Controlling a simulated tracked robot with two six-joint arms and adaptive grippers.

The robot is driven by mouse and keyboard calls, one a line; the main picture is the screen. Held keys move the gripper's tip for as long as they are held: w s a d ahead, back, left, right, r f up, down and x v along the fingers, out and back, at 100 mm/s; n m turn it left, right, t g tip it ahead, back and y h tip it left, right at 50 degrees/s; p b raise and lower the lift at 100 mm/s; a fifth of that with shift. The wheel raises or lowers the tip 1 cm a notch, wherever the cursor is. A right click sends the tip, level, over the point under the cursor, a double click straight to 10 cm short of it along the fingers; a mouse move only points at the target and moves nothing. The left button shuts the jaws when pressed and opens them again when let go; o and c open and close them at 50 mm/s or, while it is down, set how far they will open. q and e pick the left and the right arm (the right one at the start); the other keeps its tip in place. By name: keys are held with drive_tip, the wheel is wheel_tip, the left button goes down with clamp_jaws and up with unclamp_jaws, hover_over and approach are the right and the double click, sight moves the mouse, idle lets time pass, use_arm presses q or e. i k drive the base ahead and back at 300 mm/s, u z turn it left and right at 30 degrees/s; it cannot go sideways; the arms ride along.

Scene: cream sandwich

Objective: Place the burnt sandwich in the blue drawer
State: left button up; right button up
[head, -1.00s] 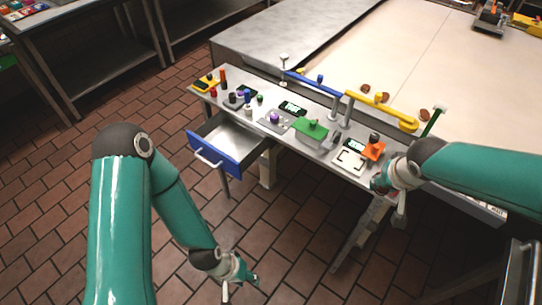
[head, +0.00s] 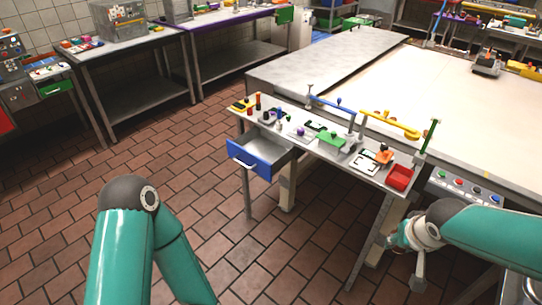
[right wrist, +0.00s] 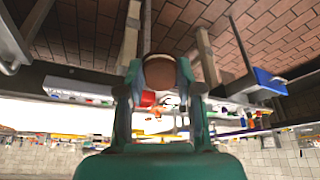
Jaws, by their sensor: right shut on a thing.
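The blue drawer (head: 249,158) is pulled open at the left end of the metal workbench, and its inside looks empty. It also shows in the right wrist view (right wrist: 270,82), where the scene is upside down. My right gripper (head: 402,238) is in front of the bench's right end, well to the right of the drawer. In the right wrist view my right gripper (right wrist: 160,85) is shut on a round dark brown sandwich (right wrist: 160,72), between its two fingers. The sandwich is hard to make out in the head view. My left gripper is out of view below the head picture.
The bench top carries a red tray (head: 399,177), a green block (head: 331,139) and several small parts. A blue handle bar (head: 332,106) and a yellow one (head: 391,124) stand behind them. The brick floor (head: 190,185) left of the bench is clear.

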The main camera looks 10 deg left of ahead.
sight(265, 154)
drive_tip(key=u, duration=0.25)
drive_tip(key=i, duration=0.75)
drive_tip(key=u, duration=0.7)
drive_tip(key=i, duration=1.05)
drive_tip(key=z, duration=0.15)
